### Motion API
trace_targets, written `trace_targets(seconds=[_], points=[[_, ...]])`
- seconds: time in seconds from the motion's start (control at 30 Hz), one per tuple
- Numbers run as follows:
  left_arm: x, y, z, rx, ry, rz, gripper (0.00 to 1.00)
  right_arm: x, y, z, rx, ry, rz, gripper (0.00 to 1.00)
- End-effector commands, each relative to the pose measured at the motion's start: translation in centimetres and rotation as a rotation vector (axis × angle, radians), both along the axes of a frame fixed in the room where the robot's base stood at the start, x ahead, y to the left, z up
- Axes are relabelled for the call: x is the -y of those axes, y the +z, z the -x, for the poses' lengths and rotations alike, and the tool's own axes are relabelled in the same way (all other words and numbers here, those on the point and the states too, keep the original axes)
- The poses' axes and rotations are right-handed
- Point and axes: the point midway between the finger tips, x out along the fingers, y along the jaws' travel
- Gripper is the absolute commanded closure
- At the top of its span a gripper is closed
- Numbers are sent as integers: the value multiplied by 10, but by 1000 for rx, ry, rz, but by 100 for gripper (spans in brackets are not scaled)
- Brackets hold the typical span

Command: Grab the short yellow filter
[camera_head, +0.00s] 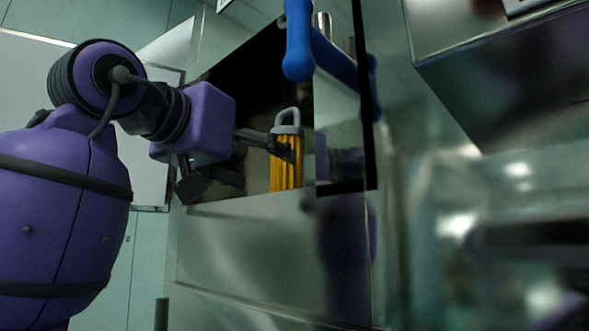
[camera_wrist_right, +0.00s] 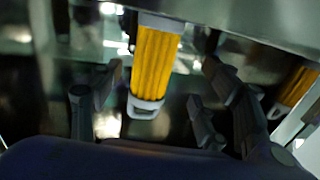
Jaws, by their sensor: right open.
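A yellow ribbed filter (camera_head: 286,172) with a grey loop handle stands upright inside the dark opening of the metal cabinet in the head view. My right gripper (camera_head: 265,163) reaches in from the left, and one finger overlaps the filter's upper part. In the right wrist view, the yellow filter (camera_wrist_right: 156,62) lies between the open fingers of my right gripper (camera_wrist_right: 155,92), its grey end towards the camera. Contact with the fingers cannot be told. A second yellow ribbed shape (camera_wrist_right: 298,86) shows at the right edge there. My left gripper is not in view.
A blue handle (camera_head: 298,45) hangs at the top of the opening. The glossy metal cabinet front (camera_head: 250,245) lies below it and reflects my arm. A metal box (camera_head: 500,70) juts in at the upper right. The opening's edges are close around my gripper.

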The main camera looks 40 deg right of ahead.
Motion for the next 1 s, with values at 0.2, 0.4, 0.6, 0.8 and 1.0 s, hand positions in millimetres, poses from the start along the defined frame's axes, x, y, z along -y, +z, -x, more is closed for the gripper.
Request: trace_targets(seconds=[0.2,0.4,0.6,0.8,1.0], points=[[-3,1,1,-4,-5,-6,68,23,2,-3,3,-2,-1,31],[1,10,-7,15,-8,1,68,45,8,-2,6,-2,-2,31],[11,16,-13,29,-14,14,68,71,7,-9,4,-2,0,31],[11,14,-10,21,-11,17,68,73,5,-12,0,-1,1,31],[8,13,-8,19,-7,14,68,73,5,-12,1,-1,1,53]])
